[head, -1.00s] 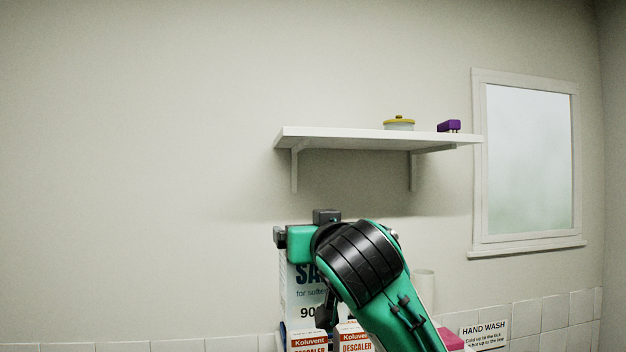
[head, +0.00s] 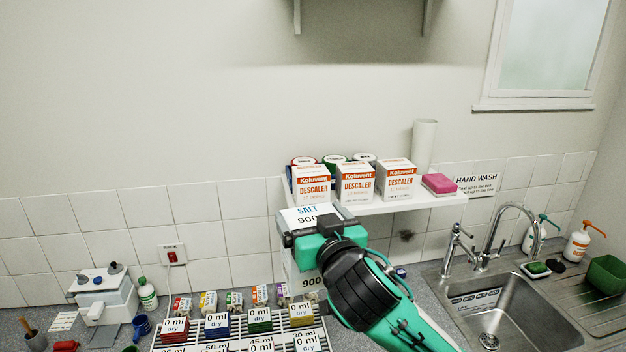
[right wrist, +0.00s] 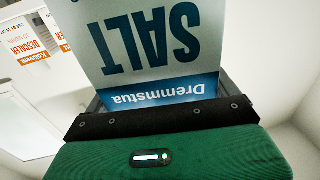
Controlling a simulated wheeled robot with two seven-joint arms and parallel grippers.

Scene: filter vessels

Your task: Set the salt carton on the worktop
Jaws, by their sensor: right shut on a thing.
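The salt carton (head: 301,215) is white with blue lettering, and my right gripper (head: 312,230) is shut on it. It is held in front of the lower shelf, above the back of the worktop (head: 418,285). My green and black right arm hides much of its front. In the right wrist view the carton (right wrist: 150,42) fills the space beyond the gripper (right wrist: 160,112), its SALT lettering upside down. My left gripper is not in view.
Descaler boxes (head: 355,184) and a pink block (head: 439,184) stand on the lower shelf (head: 420,203). A rack (head: 283,343) with labelled filter blocks covers the worktop at lower centre. A sink (head: 480,312) with a tap (head: 512,215) is at right. Bare worktop shows between rack and sink.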

